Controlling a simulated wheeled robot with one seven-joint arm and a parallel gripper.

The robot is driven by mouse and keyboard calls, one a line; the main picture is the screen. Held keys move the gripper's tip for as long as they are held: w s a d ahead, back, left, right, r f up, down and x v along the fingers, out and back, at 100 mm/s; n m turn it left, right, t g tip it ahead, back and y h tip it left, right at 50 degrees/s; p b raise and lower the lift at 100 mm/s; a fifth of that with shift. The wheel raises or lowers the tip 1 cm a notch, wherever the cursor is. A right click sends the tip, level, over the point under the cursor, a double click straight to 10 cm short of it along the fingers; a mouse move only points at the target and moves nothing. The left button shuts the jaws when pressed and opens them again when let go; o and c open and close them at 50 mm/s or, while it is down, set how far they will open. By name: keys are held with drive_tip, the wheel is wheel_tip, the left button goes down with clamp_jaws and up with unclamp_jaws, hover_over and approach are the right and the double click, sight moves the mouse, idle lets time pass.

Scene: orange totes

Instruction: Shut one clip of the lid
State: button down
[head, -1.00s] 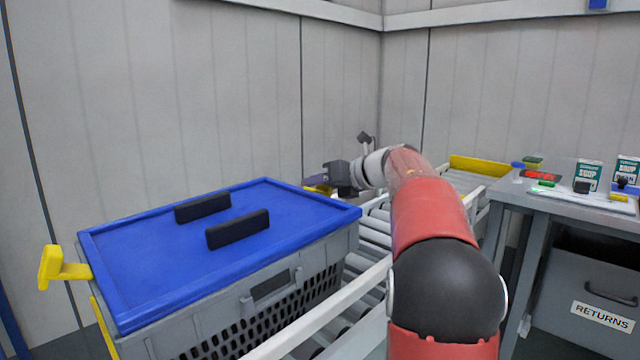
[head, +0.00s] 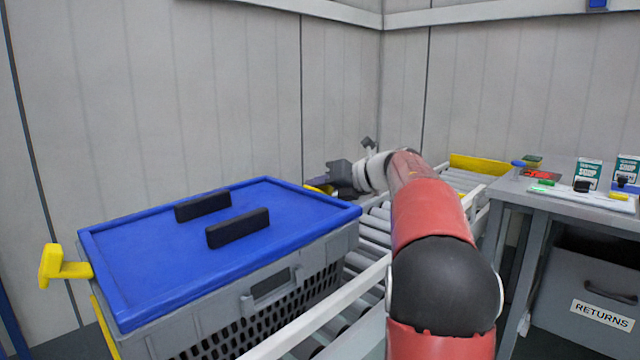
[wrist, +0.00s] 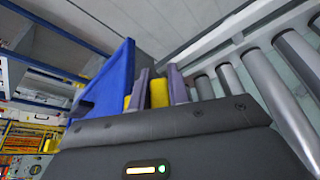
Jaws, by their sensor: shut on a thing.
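The blue lid (head: 150,245) lies on the grey tote (head: 300,300), with two black handles on top. One yellow clip (head: 60,266) sticks out at the tote's left end. The other yellow clip (head: 316,188) is at the far right end, mostly hidden behind the lid's edge and my gripper (head: 322,183). In the wrist view my gripper (wrist: 160,90) has its two fingers on either side of the yellow clip (wrist: 159,93), shut on it. The blue lid edge (wrist: 110,85) stands just left of the fingers there.
The tote stands on a roller conveyor (head: 365,235) with a pale side rail (head: 330,315). A grey table (head: 540,200) at the right holds boxes and small items, with a RETURNS bin (head: 595,290) below. The wall is close behind.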

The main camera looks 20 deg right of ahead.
drive_tip(key=m, duration=0.1)
drive_tip(key=f+m+y, duration=0.1)
drive_tip(key=shift+a+f+m+y, duration=0.15)
drive_tip(key=shift+f+m+y, duration=0.1)
drive_tip(key=shift+m+y, duration=0.05)
drive_tip(key=shift+s+a+f+m+y, duration=0.2)
drive_tip(key=shift+f+m+y, duration=0.35)
drive_tip(key=shift+m, duration=0.45)
drive_tip(key=shift+s+a+f+m+t+y, duration=0.1)
drive_tip(key=shift+a+f+m+t+y, duration=0.15)
drive_tip(key=shift+m, duration=0.5)
drive_tip(key=shift+s+a+f+m+t+y, duration=0.1)
drive_tip(key=shift+a+f+m+y, duration=0.2)
drive_tip(key=shift+m, duration=0.5)
drive_tip(key=shift+s+a+f+m+t+y, duration=0.15)
drive_tip(key=shift+a+m+y, duration=0.2)
drive_tip(key=shift+m, duration=0.4)
drive_tip(key=shift+w, duration=0.1)
drive_tip(key=c, duration=1.3)
unclamp_jaws()
drive_tip(key=shift+b+v, duration=0.7)
drive_tip(key=shift+v, duration=3.25)
